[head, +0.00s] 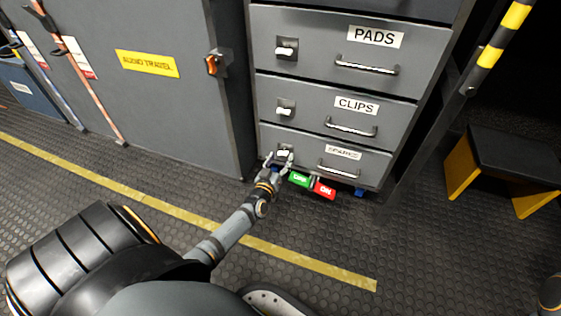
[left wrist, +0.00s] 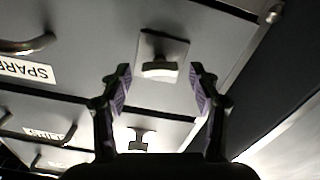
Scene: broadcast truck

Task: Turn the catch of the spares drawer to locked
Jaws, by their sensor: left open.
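The spares drawer (head: 305,144) is the lowest grey drawer of the cabinet and looks closed. Its catch (head: 283,151) is a pale knob on a small plate at the drawer's left, partly covered by my left gripper (head: 279,160) in the head view. My left gripper (left wrist: 160,88) is open there, with one finger to each side of the catch and a visible gap at both. My right gripper is not in view.
Above are the CLIPS drawer (head: 300,105) and PADS drawer (head: 310,52), each with its own catch and bar handle. A green tag (head: 300,179) and a red tag (head: 324,190) show below the spares drawer. A grey cupboard (head: 185,90) stands left; a black-and-yellow stool (head: 505,160) right.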

